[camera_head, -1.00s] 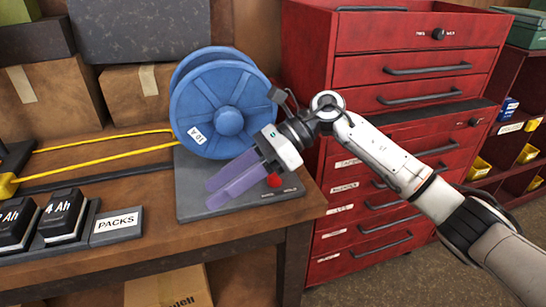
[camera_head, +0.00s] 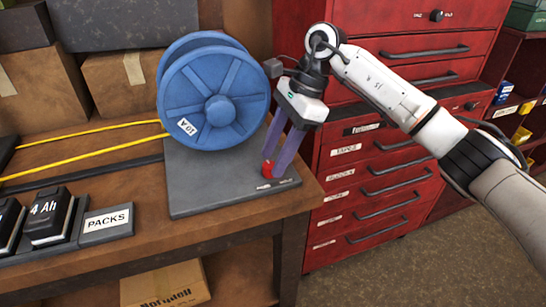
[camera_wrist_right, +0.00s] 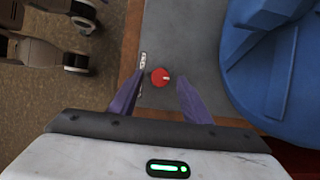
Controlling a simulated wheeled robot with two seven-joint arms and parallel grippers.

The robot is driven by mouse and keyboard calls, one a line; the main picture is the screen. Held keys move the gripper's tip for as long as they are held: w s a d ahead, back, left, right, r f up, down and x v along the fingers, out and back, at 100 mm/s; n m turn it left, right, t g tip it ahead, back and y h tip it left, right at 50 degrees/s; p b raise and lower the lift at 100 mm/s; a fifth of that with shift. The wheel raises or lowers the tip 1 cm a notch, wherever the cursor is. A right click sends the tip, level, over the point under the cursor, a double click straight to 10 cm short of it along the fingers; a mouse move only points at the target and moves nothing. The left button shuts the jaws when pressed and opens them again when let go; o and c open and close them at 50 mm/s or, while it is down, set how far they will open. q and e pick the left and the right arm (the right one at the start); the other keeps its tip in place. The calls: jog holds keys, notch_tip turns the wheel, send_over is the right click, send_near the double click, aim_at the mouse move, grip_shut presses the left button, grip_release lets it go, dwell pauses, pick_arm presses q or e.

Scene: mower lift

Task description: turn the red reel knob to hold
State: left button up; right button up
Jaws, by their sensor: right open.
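The red reel knob (camera_head: 268,168) sits on the dark base plate (camera_head: 200,190) of the blue reel (camera_head: 213,98), near the plate's right corner. My right gripper (camera_head: 277,160) points down over the knob, its purple fingers spread and open. In the right wrist view the knob (camera_wrist_right: 160,77) shows between and just ahead of the two fingers (camera_wrist_right: 155,90), with a pale mark on its top. I cannot tell whether the fingers touch it. A small label lies beside the knob, too small to read. My left gripper is not in view.
The blue reel stands close behind the knob. A red drawer cabinet (camera_head: 400,70) stands to the right of the bench (camera_head: 140,225). Yellow cord (camera_head: 80,150) runs left from the reel. Battery packs (camera_head: 47,220) sit at the left.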

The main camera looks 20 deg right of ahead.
jog(key=shift+a+f, duration=0.3)
jog(key=shift+f, duration=0.35)
jog(key=c, duration=1)
jog(key=shift+c, duration=0.2)
